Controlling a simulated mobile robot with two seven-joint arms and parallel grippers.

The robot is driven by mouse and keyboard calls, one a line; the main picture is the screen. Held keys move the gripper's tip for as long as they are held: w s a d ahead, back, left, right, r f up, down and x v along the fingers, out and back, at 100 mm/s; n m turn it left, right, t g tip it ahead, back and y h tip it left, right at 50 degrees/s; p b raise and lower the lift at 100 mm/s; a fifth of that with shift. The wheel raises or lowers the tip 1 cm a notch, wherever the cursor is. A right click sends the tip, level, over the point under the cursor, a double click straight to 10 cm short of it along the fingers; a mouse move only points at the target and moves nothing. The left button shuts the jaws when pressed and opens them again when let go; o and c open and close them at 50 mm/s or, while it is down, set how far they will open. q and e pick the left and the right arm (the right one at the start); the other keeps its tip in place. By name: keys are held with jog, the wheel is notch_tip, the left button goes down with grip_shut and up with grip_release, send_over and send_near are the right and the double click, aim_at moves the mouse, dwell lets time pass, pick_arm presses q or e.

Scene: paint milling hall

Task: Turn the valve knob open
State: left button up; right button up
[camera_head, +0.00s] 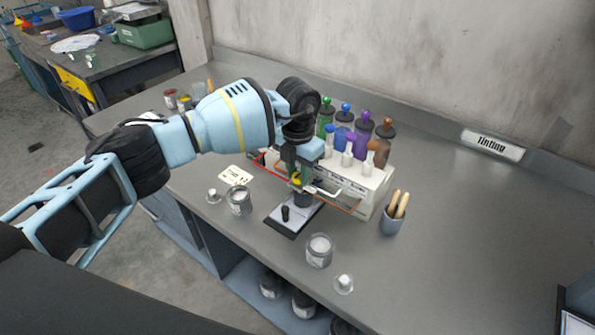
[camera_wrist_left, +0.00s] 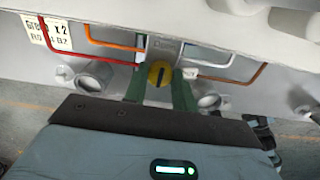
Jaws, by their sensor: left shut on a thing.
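The valve knob (camera_wrist_left: 159,73) is yellow and round with a dark upright mark on its face. It is on the front of the white tinting unit (camera_head: 371,187), among red, orange, white and brown pipes. In the head view only a little of the yellow knob (camera_head: 296,179) shows below my wrist. My left gripper (camera_wrist_left: 160,88) has its two green fingers on either side of the knob and is shut on it. In the head view the left gripper (camera_head: 301,177) reaches down to the front of the unit. My right gripper is not in view.
Bottles with coloured tops (camera_head: 363,122) stand on the unit. In front are a dark-edged pad (camera_head: 283,226), open tins (camera_head: 319,251) (camera_head: 239,201), and a small clear cup (camera_head: 344,284). A cup of wooden-handled tools (camera_head: 392,221) is at right. The bench's right side is clear.

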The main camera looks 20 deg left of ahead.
aim_at(298, 175)
pick_arm(q)
jog(key=shift+n, duration=0.3)
jog(key=o, duration=1)
jog(key=shift+r, duration=3.95)
